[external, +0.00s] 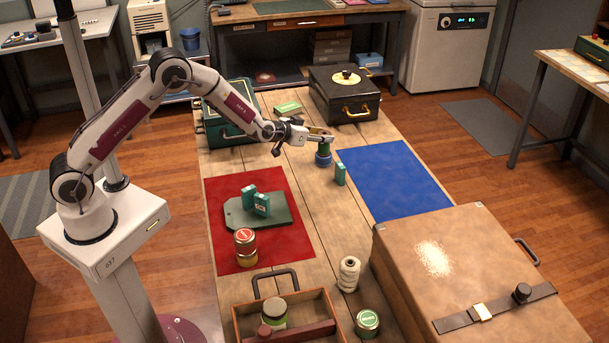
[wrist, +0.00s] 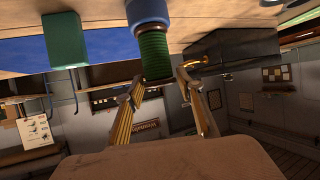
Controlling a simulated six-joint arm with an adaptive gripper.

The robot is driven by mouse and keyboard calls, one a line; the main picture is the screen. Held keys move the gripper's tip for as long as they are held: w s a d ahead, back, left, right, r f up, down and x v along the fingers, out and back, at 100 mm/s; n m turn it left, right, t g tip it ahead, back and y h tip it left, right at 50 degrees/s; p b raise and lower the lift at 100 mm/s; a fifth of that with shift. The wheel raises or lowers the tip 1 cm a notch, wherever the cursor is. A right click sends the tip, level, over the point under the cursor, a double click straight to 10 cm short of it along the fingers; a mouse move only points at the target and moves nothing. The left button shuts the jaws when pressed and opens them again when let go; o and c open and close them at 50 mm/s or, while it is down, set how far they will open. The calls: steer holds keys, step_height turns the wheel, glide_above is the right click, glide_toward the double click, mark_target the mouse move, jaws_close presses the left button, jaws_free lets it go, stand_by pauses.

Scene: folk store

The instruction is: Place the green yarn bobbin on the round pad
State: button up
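The green yarn bobbin (external: 323,149) stands upright with a blue part (external: 323,160) below it, between the two coloured mats. In the wrist view, the green winding (wrist: 154,55) hangs down in the inverted picture, with the blue part towards the table. My gripper (external: 326,137) is at the bobbin's top. Its two fingers (wrist: 160,80) are apart on either side of the bobbin's end, with a visible gap at the right finger.
A small green box (external: 340,174) stands just right of the bobbin, beside the blue mat (external: 395,180). The black case (external: 335,100) is behind. A red mat (external: 285,235) holds a green board, boxes and tins. A large brown case (external: 470,260) fills the front right.

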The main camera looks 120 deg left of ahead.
steer(key=shift+v, duration=2.8)
steer(key=shift+w+d, duration=0.1)
steer(key=shift+d, duration=0.05)
steer(key=w+d+r+m+t+h, duration=0.1)
steer(key=w+d+r+m+h, duration=0.1)
steer(key=w+d+r, duration=0.45)
steer(key=w+d+r+m+t+h, duration=0.1)
steer(key=w+d+r+t, duration=0.15)
steer(key=d, duration=0.65)
steer(key=w+d+r+m+h, duration=0.1)
steer(key=d+r+m+h, duration=0.15)
steer(key=d, duration=0.75)
steer(key=w+d+r+m+h, duration=0.15)
steer(key=d+r, duration=0.25)
steer(key=d, duration=0.6)
steer(key=s+d+r+m+h, duration=0.1)
steer(key=s+d+r+h, duration=0.1)
steer(key=s+d, duration=0.5)
steer(key=s+d+r+m+h, duration=0.1)
steer(key=s+d+m, duration=0.1)
steer(key=d, duration=0.8)
steer(key=s+d+f+m+g+h, duration=0.1)
steer(key=s+d, duration=0.4)
steer(key=s, duration=0.3)
steer(key=s+d+f+m+g, duration=0.1)
steer(key=s+d+m+g, duration=0.1)
steer(key=s+d, duration=0.4)
steer(key=s, duration=0.3)
steer(key=shift+s+h, duration=0.3)
steer(key=shift+h, duration=0.1)
